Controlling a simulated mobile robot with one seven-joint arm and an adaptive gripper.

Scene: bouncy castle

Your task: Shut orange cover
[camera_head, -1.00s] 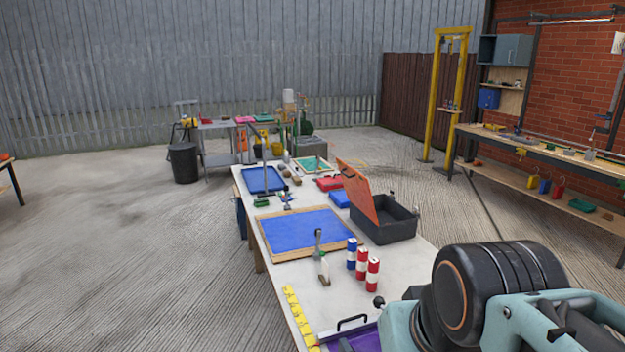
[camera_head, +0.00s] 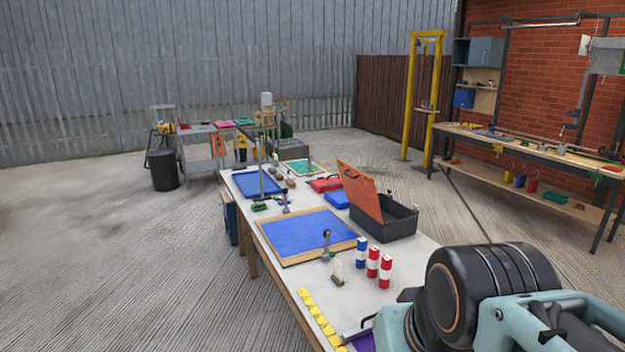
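The orange cover (camera_head: 359,191) is the raised lid of a dark grey toolbox (camera_head: 392,226) on the long table. It stands steeply up along the box's left side and leans a little back, so the box is open. A dark handle shows near the lid's top. My arm fills the lower right corner, nearer than the box and apart from it. My gripper's fingers do not show in this view.
On the table (camera_head: 408,259), a blue board (camera_head: 308,232), several red and blue striped cylinders (camera_head: 373,262) and a small upright tool (camera_head: 327,244) stand near the box. A yellow strip (camera_head: 318,318) lies along the left edge. Open concrete floor (camera_head: 130,260) lies left of the table.

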